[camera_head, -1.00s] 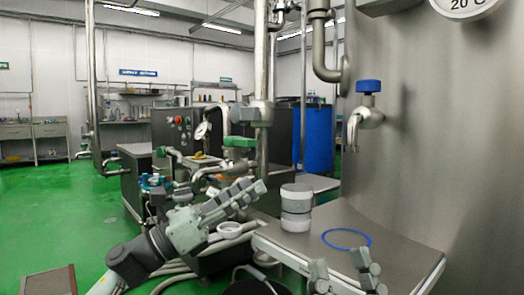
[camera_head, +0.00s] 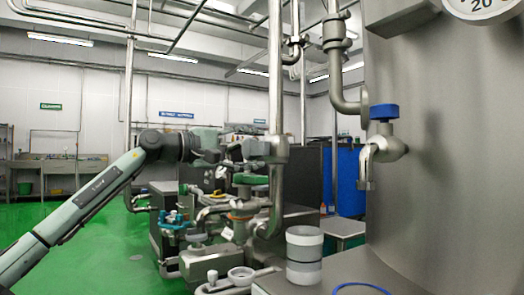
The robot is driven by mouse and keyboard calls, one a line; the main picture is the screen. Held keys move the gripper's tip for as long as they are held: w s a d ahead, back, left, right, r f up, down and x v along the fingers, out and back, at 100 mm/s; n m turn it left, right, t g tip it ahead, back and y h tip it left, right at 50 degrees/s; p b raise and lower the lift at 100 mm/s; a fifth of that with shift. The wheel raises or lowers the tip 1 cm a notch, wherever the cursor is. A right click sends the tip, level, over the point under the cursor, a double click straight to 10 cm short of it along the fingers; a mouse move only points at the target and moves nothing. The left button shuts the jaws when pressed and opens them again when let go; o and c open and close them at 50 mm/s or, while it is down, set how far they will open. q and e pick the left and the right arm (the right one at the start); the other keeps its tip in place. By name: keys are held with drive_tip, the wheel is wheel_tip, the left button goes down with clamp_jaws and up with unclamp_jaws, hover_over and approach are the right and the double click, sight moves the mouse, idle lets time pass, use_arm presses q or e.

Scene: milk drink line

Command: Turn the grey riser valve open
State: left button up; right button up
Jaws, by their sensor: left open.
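The grey riser valve (camera_head: 270,149) sits on the tall vertical steel pipe (camera_head: 276,75) right of the middle of the head view. My left arm reaches in from the lower left. My left gripper (camera_head: 229,152) is open at the valve's left side, at about its height. The fingers overlap the valve's handle area in the picture, so I cannot tell whether they touch it. The handle is largely hidden behind them. My right gripper is out of view.
A green-handled valve (camera_head: 250,179) sits just below on the same pipework. A large steel tank (camera_head: 450,160) with a blue-knobbed tap (camera_head: 384,113) fills the right. Stacked white-and-grey containers (camera_head: 304,250) and a blue ring (camera_head: 360,288) are on the steel table at the bottom.

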use_arm(q)
drive_tip(key=shift+x, duration=1.2)
clamp_jaws()
